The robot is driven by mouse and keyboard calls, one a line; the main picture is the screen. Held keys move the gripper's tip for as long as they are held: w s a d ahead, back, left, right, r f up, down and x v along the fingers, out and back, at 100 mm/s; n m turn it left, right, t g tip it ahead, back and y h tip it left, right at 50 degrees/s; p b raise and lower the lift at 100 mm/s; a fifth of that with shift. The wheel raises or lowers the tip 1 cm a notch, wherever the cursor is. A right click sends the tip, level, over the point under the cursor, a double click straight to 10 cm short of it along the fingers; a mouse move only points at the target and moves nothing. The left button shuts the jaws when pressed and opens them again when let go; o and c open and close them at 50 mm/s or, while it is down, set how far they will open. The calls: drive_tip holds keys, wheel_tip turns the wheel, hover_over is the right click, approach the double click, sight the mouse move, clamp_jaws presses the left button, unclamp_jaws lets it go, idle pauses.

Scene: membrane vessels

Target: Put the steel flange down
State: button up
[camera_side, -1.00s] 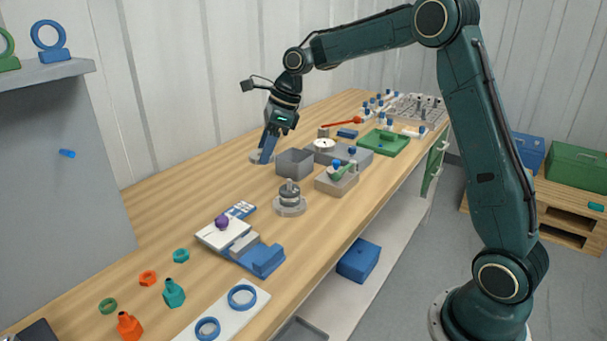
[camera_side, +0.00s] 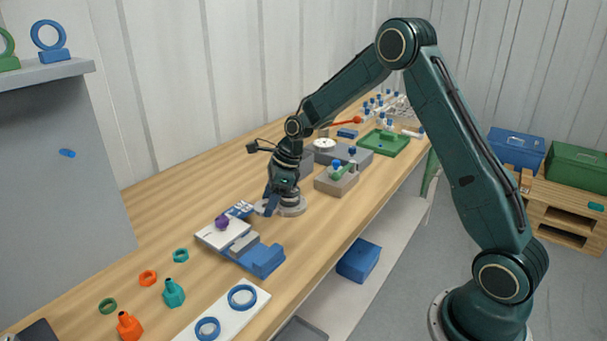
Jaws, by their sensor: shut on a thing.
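My gripper (camera_side: 269,208) points down over the bench and is shut on the steel flange (camera_side: 261,207), a flat grey disc that shows at the fingertips. The flange is just left of the round grey base (camera_side: 293,208) of a stacked metal fixture. In this view the flange overlaps the base's left edge, and I cannot tell whether they touch. My gripper and wrist hide most of the fixture's upper part. I cannot tell whether the flange rests on the bench or hangs slightly above it.
A white plate with a purple knob (camera_side: 222,222) and a blue block (camera_side: 262,260) lie close in front. A grey block with a green part (camera_side: 337,180) stands to the right. Bare bench top (camera_side: 175,200) lies to the left.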

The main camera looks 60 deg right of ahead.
sight(272, 227)
drive_tip(key=shift+f, duration=2.65)
drive_tip(key=shift+f, duration=0.15)
drive_tip(key=o, duration=1.2)
drive_tip(key=shift+c, duration=0.2)
drive_tip(key=v, duration=1.2)
